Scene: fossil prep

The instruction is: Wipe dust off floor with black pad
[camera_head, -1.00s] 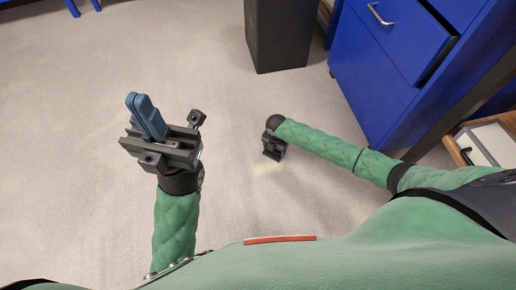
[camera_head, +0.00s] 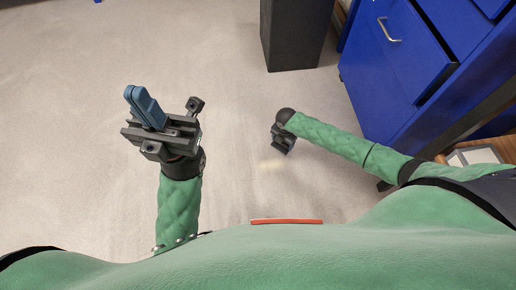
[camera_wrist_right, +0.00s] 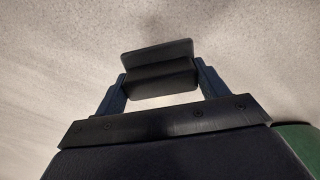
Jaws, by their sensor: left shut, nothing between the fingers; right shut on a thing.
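The black pad (camera_wrist_right: 158,60) is held between the fingers of my right gripper (camera_wrist_right: 160,82), as the right wrist view shows. In the head view my right gripper (camera_head: 283,140) points down close to the floor; the pad itself is hard to make out there. A faint pale patch, likely dust (camera_head: 271,165), lies on the floor (camera_head: 80,130) just below and left of my right gripper. My left gripper (camera_head: 143,104) is raised at the left, its blue fingers shut together and empty.
A dark bin or pedestal (camera_head: 293,35) stands on the floor at the top. A blue drawer cabinet (camera_head: 395,75) with a partly open drawer is at the right. A wooden surface with a pale item (camera_head: 480,155) is at the right edge. The floor to the left is clear.

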